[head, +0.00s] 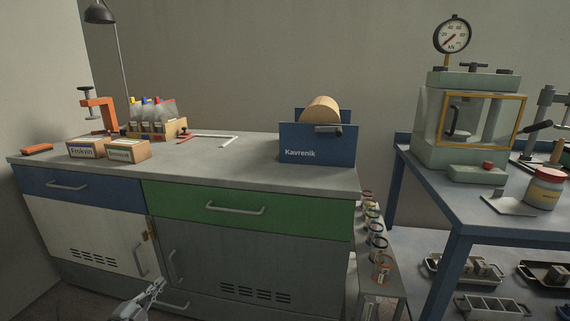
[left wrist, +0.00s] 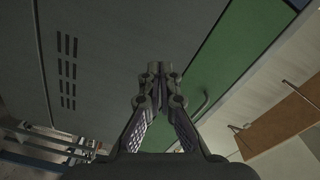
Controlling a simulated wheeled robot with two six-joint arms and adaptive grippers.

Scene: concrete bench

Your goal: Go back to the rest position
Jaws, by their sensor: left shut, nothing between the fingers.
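My left gripper (head: 150,292) is low at the bottom edge of the head view, in front of the bench cabinet (head: 190,255). In the left wrist view its fingers (left wrist: 160,72) are closed together with nothing between them. Behind them are the grey cabinet door (left wrist: 95,60) and the green drawer front (left wrist: 225,55). The gripper is apart from the handles as far as I can see. My right gripper shows in neither view.
The concrete bench top (head: 230,178) holds an orange clamp (head: 99,112), two small boxes, a bottle rack (head: 158,130) and a blue Kavrenik machine (head: 317,145). To the right, a narrow stand carries several rings. A blue table (head: 470,212) bears a press (head: 466,130).

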